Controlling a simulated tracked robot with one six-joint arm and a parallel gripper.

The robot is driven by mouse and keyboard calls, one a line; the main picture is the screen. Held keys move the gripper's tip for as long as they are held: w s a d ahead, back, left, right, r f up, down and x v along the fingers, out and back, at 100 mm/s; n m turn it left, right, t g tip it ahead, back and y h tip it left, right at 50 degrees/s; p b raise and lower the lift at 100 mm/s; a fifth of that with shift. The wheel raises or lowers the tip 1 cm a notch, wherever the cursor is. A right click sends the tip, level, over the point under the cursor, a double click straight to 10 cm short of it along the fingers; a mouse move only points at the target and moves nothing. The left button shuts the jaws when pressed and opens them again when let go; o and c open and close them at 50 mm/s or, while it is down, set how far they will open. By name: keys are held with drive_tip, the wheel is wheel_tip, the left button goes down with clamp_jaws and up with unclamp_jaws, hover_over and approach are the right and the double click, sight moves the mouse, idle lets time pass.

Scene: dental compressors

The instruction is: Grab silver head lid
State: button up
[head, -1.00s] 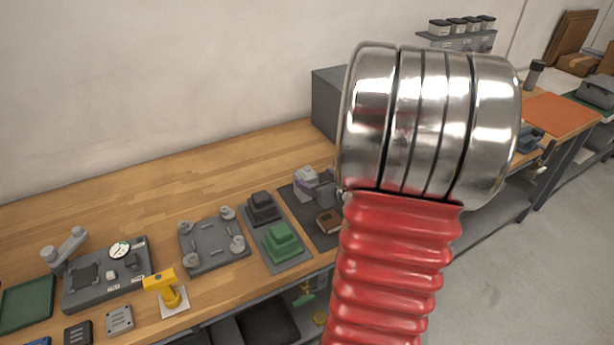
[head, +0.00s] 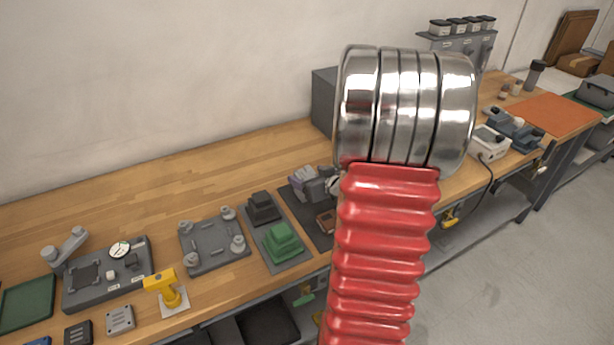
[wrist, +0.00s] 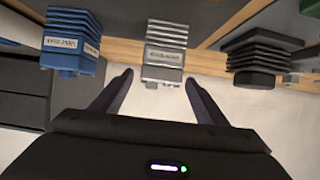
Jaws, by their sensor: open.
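In the wrist view, the silver head lid (wrist: 166,36) is a ribbed silver-grey block with a small label and a paler lower part. It is at the top centre, between a blue ribbed head (wrist: 71,40) on the left and a black ribbed head (wrist: 262,52) on the right. My gripper (wrist: 159,77) is open, with its two dark fingers spread on either side of the silver lid's near end. Nothing is gripped. I cannot tell whether the fingers touch it. In the head view my own arm hides the gripper, and I cannot make out the silver lid.
The wooden bench (head: 150,190) runs along the wall. It holds a grey plate with round posts (head: 213,243), a green stepped block (head: 281,241) and a yellow tool (head: 165,285). A grey box (head: 325,100) stands behind my arm. Bare wood lies behind these fixtures.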

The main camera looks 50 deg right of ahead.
sight(309, 177)
drive_tip(key=shift+c, duration=0.4)
drive_tip(key=c, duration=1.2)
drive_tip(key=shift+o, duration=0.2)
drive_tip(key=shift+r, duration=0.1)
wheel_tip(309, 177, up, 10)
